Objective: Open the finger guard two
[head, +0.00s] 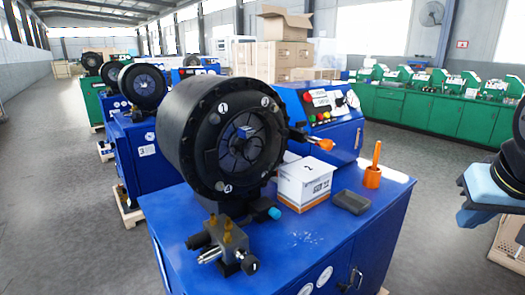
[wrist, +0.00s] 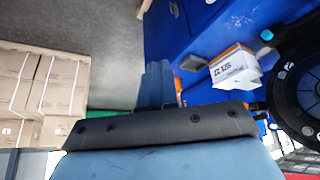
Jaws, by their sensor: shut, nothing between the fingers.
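The near blue crimper (head: 178,218) carries a large black round head (head: 190,120) facing the camera. White labels 1 and 4 are readable on its front ring; other round marks there are too small to read. Dark segments and a bluish piece fill its centre. I cannot tell which part is finger guard two. The head also shows at the right of the wrist view (wrist: 290,75), partly cut off. My gripper (wrist: 158,68) is shut and empty in the wrist view, apart from the crimper.
A white box (head: 303,185) marked 2, an orange holder (head: 372,178) and a dark block (head: 351,202) stand right of the head. An orange-tipped lever (head: 322,144) sticks out beside it. Brass fittings (head: 226,240) sit in front.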

